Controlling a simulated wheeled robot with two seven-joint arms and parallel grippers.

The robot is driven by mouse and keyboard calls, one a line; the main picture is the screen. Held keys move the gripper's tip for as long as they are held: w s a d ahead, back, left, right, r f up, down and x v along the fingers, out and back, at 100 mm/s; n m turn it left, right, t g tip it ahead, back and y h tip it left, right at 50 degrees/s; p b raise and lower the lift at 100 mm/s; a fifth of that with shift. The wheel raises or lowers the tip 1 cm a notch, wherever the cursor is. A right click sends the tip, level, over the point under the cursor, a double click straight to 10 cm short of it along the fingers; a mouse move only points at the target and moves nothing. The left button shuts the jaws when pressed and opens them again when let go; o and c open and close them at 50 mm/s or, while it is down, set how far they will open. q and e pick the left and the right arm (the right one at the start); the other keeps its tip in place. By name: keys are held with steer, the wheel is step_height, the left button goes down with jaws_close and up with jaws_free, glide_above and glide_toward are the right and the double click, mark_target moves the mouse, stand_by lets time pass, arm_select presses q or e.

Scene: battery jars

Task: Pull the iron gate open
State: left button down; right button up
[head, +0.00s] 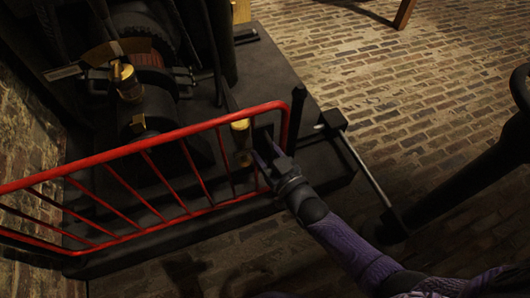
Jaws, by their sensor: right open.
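The iron gate (150,149) is a red barred railing that runs from the left edge to the middle of the head view. Its rounded free end is at the right, in front of the dark machine. My right gripper (262,152) is at this right end, with its open fingers around or just beside the end bar. I cannot tell whether the fingers touch the bar, and the gripper hides part of it. My left gripper is not in view.
A dark machine (147,84) with brass parts stands on a black plinth (283,82) behind the gate. A short black post (297,118) rises close to my right gripper. A thick dark pipe (455,185) is at the right.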

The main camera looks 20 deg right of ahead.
steer(key=shift+w+r, duration=0.1)
steer(key=shift+c, duration=0.3)
jaws_close()
stand_by(1.1)
